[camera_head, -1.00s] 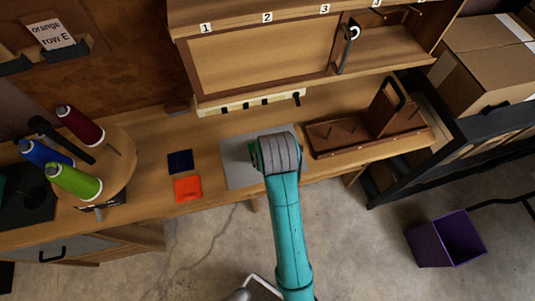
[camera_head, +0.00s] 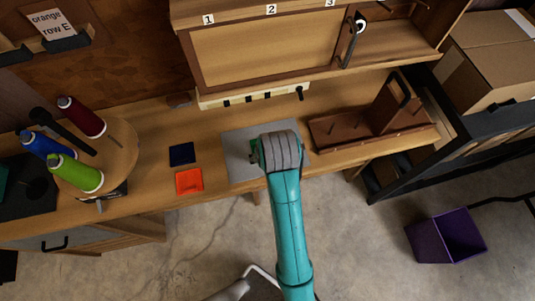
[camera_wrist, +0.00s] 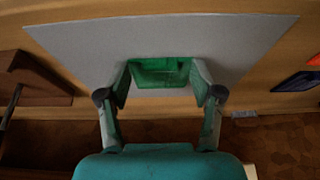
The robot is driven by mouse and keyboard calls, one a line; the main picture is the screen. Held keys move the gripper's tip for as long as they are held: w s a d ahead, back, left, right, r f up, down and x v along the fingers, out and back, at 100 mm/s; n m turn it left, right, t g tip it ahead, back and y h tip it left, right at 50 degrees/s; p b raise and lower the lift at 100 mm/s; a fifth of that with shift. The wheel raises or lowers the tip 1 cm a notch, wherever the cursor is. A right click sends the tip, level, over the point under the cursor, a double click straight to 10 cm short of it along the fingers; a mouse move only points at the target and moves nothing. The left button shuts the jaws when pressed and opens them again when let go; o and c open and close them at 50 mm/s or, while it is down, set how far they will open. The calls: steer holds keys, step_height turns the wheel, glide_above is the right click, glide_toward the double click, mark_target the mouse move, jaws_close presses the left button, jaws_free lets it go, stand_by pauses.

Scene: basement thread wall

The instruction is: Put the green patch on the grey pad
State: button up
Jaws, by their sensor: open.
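The grey pad (camera_head: 238,169) lies flat on the workbench, partly covered by my arm in the head view. It fills the middle of the wrist view (camera_wrist: 90,45). The green patch (camera_wrist: 160,72) appears on the pad near its edge, between my fingertips. In the head view only a sliver of green shows beside my wrist. My gripper (camera_wrist: 160,85) is open, with one finger on each side of the patch. Whether the fingers touch the patch I cannot tell.
A navy patch (camera_head: 182,154) and an orange patch (camera_head: 189,181) lie left of the pad. Thread spools (camera_head: 75,173) stand on a round wooden stand at the left. A brown wooden rack (camera_head: 370,128) stands to the right. A purple bin (camera_head: 445,238) is on the floor.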

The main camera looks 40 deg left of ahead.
steer(key=v, duration=0.7)
steer(key=shift+r, duration=0.15)
steer(key=shift+d, duration=0.1)
steer(key=d+f+m+t, duration=0.3)
steer(key=d+f, duration=0.6)
steer(key=d, duration=0.2)
steer(key=s+d+f+m+t, duration=0.1)
steer(key=s+d+f, duration=0.1)
steer(key=d, duration=0.4)
steer(key=s+d+f+m+t, duration=0.1)
steer(key=s+d+f+t, duration=0.1)
steer(key=d, duration=0.4)
steer(key=s+d+r+m+t+h, duration=0.1)
steer(key=s+d+r+m+t, duration=0.1)
steer(key=s+d+r, duration=0.4)
steer(key=s+d+r+m+t+h, duration=0.2)
steer(key=s+d+r, duration=0.5)
steer(key=s, duration=0.5)
steer(key=shift+s+m+t, duration=0.25)
steer(key=shift+m+t, duration=0.25)
steer(key=shift+t, duration=0.5)
